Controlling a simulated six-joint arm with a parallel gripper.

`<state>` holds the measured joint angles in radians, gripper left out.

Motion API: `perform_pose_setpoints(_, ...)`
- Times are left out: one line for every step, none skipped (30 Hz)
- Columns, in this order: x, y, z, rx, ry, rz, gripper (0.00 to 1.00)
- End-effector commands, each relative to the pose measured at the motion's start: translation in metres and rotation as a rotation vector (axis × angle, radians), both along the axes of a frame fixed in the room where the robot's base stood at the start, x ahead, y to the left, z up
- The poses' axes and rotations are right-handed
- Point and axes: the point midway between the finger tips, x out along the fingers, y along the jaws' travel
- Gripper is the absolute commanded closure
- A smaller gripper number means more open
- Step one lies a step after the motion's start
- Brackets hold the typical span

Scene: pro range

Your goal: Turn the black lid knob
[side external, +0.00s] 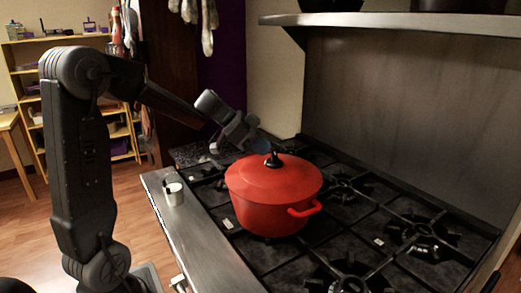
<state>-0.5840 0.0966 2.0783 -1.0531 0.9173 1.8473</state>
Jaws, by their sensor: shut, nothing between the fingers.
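A red pot (268,208) with its red lid on stands on the stove. The black lid knob (274,160) sticks up at the middle of the lid. My gripper (266,148) is shut and comes in from the upper left. Its fingertips are right by the knob, at its upper left. I cannot tell from this view whether they touch it.
The black stove grates (345,190) spread to the right and in front of the pot. A small metal cup (174,194) stands on the steel counter edge at left. A steel shelf (400,22) hangs above at the back.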

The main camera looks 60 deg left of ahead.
Motion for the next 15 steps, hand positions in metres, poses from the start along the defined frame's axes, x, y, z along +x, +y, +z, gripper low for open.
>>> perform_pose_setpoints(0.002, 0.002, -0.001, 0.0, 0.0, -0.045, 1.0)
perform_pose_setpoints(0.003, 0.003, -0.001, -0.001, 0.001, -0.074, 1.0)
perform_pose_setpoints(0.004, 0.003, -0.001, 0.0, 0.001, -0.113, 1.0)
perform_pose_setpoints(0.005, 0.004, -0.001, -0.001, 0.001, -0.141, 1.0)
perform_pose_setpoints(0.006, 0.004, -0.001, -0.001, 0.0, -0.17, 1.0)
perform_pose_setpoints(0.007, 0.004, -0.001, -0.002, 0.001, -0.208, 1.0)
perform_pose_setpoints(0.008, 0.005, -0.001, -0.001, 0.001, -0.237, 1.0)
perform_pose_setpoints(0.009, 0.005, -0.001, 0.0, 0.001, -0.266, 1.0)
perform_pose_setpoints(0.011, 0.005, -0.001, -0.001, 0.0, -0.303, 1.0)
perform_pose_setpoints(0.012, 0.006, -0.001, 0.0, 0.001, -0.332, 1.0)
perform_pose_setpoints(0.013, 0.006, -0.001, -0.001, 0.0, -0.361, 1.0)
perform_pose_setpoints(0.014, 0.006, -0.001, -0.001, 0.001, -0.399, 1.0)
perform_pose_setpoints(0.015, 0.006, -0.001, 0.0, 0.001, -0.428, 1.0)
perform_pose_setpoints(0.016, 0.006, -0.001, 0.0, 0.0, -0.456, 1.0)
perform_pose_setpoints(0.017, 0.006, -0.001, 0.001, 0.001, -0.495, 1.0)
